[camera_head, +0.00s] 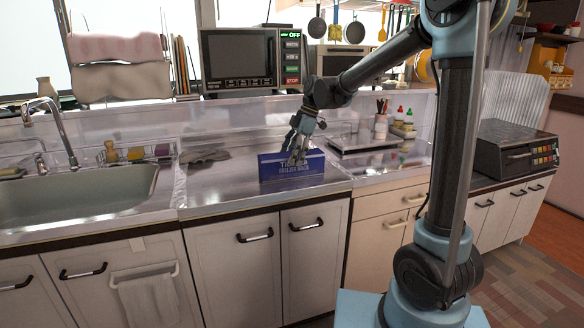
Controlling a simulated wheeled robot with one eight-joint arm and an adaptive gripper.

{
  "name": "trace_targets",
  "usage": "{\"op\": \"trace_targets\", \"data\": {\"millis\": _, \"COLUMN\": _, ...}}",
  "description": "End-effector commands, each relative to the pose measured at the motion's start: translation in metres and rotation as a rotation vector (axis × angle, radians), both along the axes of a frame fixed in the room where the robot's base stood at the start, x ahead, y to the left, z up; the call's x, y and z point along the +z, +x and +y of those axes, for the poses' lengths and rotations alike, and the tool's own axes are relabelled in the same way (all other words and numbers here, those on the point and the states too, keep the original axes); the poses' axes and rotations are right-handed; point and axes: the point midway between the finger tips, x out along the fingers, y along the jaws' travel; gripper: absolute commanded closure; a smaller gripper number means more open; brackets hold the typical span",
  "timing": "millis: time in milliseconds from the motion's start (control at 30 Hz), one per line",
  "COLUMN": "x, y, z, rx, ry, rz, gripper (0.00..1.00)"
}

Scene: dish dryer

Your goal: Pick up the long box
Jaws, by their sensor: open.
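The long box (276,172) is blue with pale lettering on its front. My gripper (298,158) is open and points down at the right half of the box's top. Its fingertips overlap the box in this view. I cannot tell whether they touch it or straddle it. Part of the box's top and upper front is hidden behind the gripper.
A sink (85,200) with a faucet (58,130) is on the left. A grey cloth or glove (205,156) lies left of the box. A microwave (240,58) stands behind. A stove plate (365,143) and bottles (381,126) are to the right.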

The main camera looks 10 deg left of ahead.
Motion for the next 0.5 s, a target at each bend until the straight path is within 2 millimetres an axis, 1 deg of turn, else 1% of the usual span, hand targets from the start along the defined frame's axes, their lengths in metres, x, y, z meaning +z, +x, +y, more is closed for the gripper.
{"op": "trace_targets", "data": {"millis": 200, "x": -0.029, "y": -0.003, "z": 0.009, "rx": 0.001, "ry": 0.000, "rz": 0.000, "gripper": 0.25}}
{"op": "trace_targets", "data": {"millis": 300, "x": -0.038, "y": -0.005, "z": 0.013, "rx": 0.001, "ry": 0.000, "rz": 0.000, "gripper": 0.25}}
{"op": "trace_targets", "data": {"millis": 500, "x": -0.043, "y": -0.006, "z": 0.015, "rx": 0.000, "ry": 0.000, "rz": 0.000, "gripper": 0.25}}
